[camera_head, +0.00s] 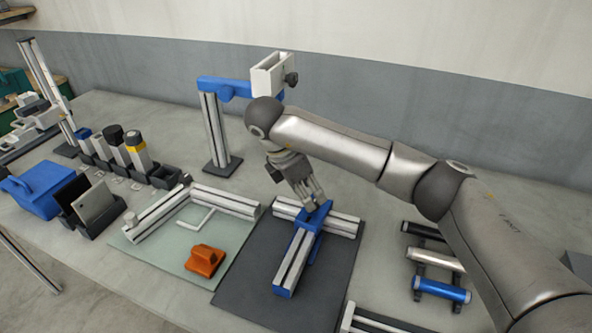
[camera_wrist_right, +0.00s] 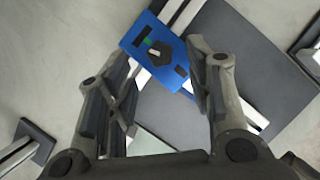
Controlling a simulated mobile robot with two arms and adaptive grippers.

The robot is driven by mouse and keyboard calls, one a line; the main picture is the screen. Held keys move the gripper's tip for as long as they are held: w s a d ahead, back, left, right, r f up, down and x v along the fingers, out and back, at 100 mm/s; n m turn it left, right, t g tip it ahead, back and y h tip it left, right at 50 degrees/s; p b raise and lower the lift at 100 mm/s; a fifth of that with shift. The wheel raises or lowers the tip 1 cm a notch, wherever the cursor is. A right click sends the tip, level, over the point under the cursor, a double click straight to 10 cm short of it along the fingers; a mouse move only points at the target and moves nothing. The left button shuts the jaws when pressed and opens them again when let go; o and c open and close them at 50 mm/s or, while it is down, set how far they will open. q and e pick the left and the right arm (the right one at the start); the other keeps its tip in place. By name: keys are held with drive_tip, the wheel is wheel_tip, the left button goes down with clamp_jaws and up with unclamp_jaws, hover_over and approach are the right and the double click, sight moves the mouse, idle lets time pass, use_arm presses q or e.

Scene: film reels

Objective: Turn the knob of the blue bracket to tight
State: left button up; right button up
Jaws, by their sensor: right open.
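The blue bracket (camera_head: 316,219) sits at the joint of the silver rails on the dark mat. In the right wrist view the bracket (camera_wrist_right: 167,36) is a blue plate with a black knob (camera_wrist_right: 167,56), a pale pointer and a small green mark. The pointer appears to lie near the green mark. My right gripper (camera_head: 314,203) points down above the bracket. In the right wrist view its open, empty fingers (camera_wrist_right: 158,54) lie either side of the knob and look apart from it. The knob is hard to make out in the head view. My left gripper is not in view.
The dark mat (camera_head: 252,270) lies beside a pale green mat (camera_head: 165,251) with rails and an orange block (camera_head: 204,260). A post with a blue arm (camera_head: 226,88) stands behind. Black, silver and blue cylinders (camera_head: 441,290) lie to the right, under my right arm.

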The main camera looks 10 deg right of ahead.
drive_tip(key=v, duration=0.8)
drive_tip(key=shift+r, duration=0.25)
drive_tip(key=shift+a, duration=0.1)
